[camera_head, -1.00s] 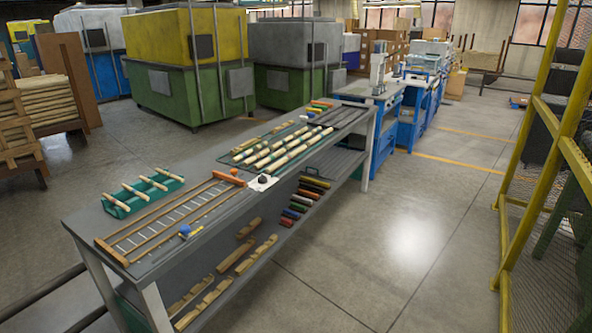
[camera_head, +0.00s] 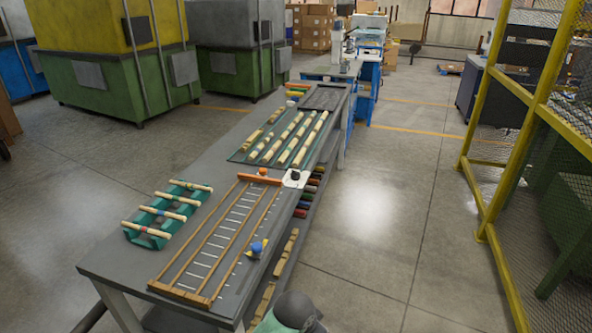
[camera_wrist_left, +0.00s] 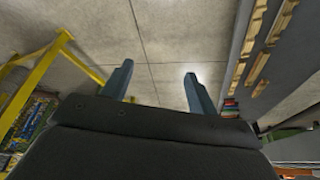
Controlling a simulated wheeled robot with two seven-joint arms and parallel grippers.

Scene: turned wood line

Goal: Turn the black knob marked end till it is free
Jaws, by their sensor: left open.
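A small black knob (camera_head: 295,174) sits on a white plate (camera_head: 292,183) at the right edge of the workbench, beside the end of an orange bar (camera_head: 260,179). Any marking on the knob is too small to read. In the left wrist view my left gripper (camera_wrist_left: 157,84) is open and empty, its two fingers apart over the bare floor. The knob does not show in that view. A rounded grey and green part at the bottom of the head view looks like part of my arm. My right gripper is not in view.
The bench (camera_head: 140,262) carries a wooden ladder-like frame (camera_head: 166,290), a blue and yellow piece (camera_head: 257,249), a green rack (camera_head: 150,241) of turned pieces and a green mat with spindles. A yellow fence (camera_head: 478,130) stands right; floor between is clear.

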